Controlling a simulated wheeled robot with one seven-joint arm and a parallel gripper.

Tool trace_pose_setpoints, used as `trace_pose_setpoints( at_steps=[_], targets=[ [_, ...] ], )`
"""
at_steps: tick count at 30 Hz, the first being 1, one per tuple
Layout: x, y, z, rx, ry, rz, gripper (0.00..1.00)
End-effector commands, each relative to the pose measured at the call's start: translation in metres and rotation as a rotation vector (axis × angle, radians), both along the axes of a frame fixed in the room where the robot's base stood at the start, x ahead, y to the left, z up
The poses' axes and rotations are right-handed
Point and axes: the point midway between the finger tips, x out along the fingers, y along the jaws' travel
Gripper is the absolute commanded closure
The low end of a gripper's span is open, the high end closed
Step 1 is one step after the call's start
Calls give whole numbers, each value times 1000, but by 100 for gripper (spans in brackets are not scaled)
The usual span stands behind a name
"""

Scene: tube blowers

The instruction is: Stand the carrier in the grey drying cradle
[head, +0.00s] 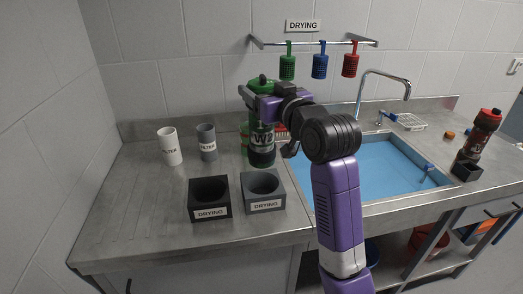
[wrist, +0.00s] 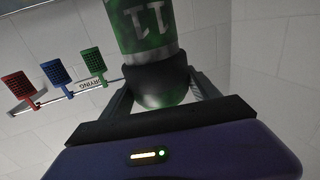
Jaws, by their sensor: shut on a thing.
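The carrier (head: 262,137) is a green and black cylinder with white lettering, upright behind the grey drying cradle in the head view. My gripper (wrist: 160,80) is shut on its dark collar, and the carrier's green body (wrist: 145,25) shows beyond the fingers in the wrist view. The grey drying cradle (head: 264,204) is a square block with a round, empty hole and a "DRYING" label. The carrier's lower end appears just above and behind the cradle's back edge; I cannot tell whether it touches the counter. My forearm hides part of the counter to the right.
A black "DRYING" cradle (head: 209,212) stands left of the grey one, empty. White (head: 169,147) and grey (head: 207,143) filter tubes stand behind. A blue sink (head: 375,170) lies right, with a red-topped carrier (head: 483,135) beyond it. Colored baskets hang from the wall rail (head: 335,43).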

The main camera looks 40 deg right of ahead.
Motion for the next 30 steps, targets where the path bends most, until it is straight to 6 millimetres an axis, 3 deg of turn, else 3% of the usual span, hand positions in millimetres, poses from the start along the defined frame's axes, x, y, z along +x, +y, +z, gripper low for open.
trace_pose_setpoints(
  at_steps=[3, 9, 17, 24, 30],
  targets=[
    [0, 0, -32, 3, 3, 0, 100],
    [0, -1, -75, 2, 3, -1, 100],
    [0, 0, -98, -1, -2, 0, 100],
    [0, -1, -132, 2, 2, -1, 100],
    [0, -1, -138, -1, -3, -1, 100]
  ],
)
